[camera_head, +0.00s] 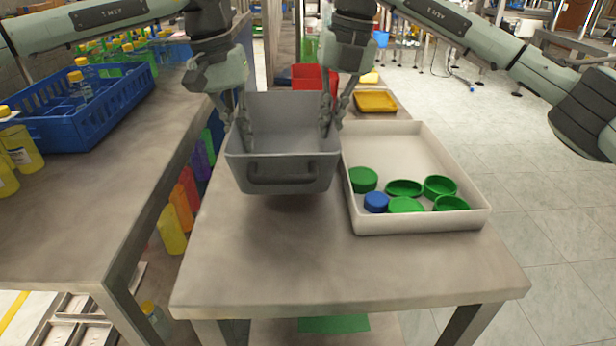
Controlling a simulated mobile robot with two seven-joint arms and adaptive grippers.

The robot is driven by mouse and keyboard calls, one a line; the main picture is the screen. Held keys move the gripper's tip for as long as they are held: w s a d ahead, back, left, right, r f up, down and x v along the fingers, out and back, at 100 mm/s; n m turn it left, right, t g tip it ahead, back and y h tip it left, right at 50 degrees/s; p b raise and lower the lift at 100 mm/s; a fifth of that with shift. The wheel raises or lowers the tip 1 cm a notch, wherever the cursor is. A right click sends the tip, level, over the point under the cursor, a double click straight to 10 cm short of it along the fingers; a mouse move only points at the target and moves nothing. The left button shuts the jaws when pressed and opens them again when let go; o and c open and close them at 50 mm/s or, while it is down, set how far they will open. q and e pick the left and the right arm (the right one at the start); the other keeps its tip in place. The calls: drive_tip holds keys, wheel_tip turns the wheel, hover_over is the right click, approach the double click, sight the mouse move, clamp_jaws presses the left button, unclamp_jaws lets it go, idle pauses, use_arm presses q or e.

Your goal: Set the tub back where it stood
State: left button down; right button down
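The grey tub (284,172) is at the middle of the near table, upright, with a handle on its near wall. The part of its inside that I can see is empty. A dark shadow lies below it, and it appears to hang a little above the tabletop. My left gripper (240,145) is at its left wall, with fingers on both sides of the rim, and looks shut on it. My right gripper (331,127) is at its right wall in the same way. The fingertips are partly hidden by the tub.
A white tray (416,226) with several green caps (404,187) and a blue cap (376,202) stands close right of the tub. Red (309,77) and yellow (375,102) bins are behind. The table's front (300,270) is clear. A blue crate (92,128) stands on the left table.

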use_arm(q)
drive_tip(key=shift+s+d, duration=0.1)
drive_tip(key=shift+d, duration=0.05)
